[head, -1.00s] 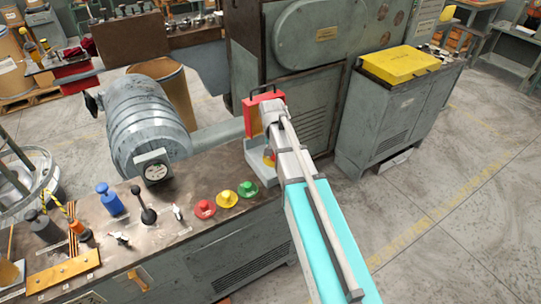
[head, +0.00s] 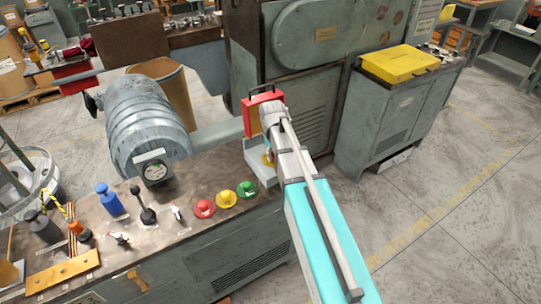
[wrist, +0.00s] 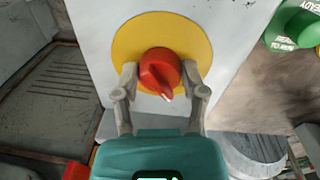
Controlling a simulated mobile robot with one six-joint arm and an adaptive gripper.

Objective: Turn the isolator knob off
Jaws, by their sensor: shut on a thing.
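The isolator knob (wrist: 159,70) is red and sits on a round yellow plate (wrist: 140,36) on the face of a light grey box (wrist: 90,25). Its pointer end, with a pale mark, points down and slightly right in the wrist view. My gripper (wrist: 161,76) has one finger on each side of the knob and is shut on it. In the head view the grey box (head: 262,174) stands at the right end of the bench, with a sliver of yellow plate showing. My arm hides the knob and fingertips there.
Green (head: 247,189), yellow (head: 227,198) and red (head: 204,208) buttons sit on the bench left of the box. A red object (head: 262,97) is just behind my wrist. A large grey machine (head: 310,100) rises behind. The floor at right is clear.

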